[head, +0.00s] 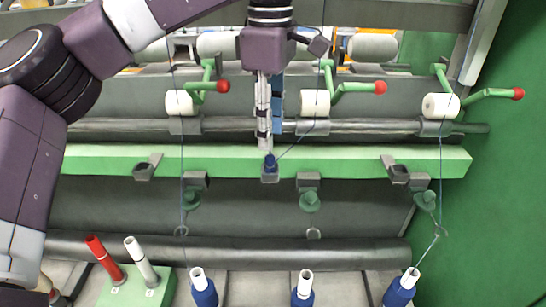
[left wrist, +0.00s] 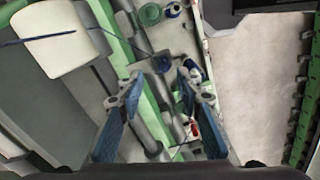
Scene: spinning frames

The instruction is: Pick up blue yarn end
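The blue yarn end (head: 270,163) is a small dark blue piece at a grey bracket on the green rail. A thin blue yarn runs from it up and right past the middle white roller. My left gripper (head: 267,146) points down just above it. In the left wrist view, my left gripper (left wrist: 160,88) has its two blue-padded fingers spread apart with nothing between them. The yarn end (left wrist: 161,63) shows just beyond the fingertips, roughly centred. I cannot tell whether a finger touches it. My right gripper is not in view.
The green rail (head: 235,157) crosses the frame, with other brackets on it. White rollers (head: 315,103) with green, red-knobbed handles stand behind. Below are several blue-wound bobbins (head: 303,291) and a green block (head: 137,289) with red and white tubes. A green wall (head: 505,190) closes the right side.

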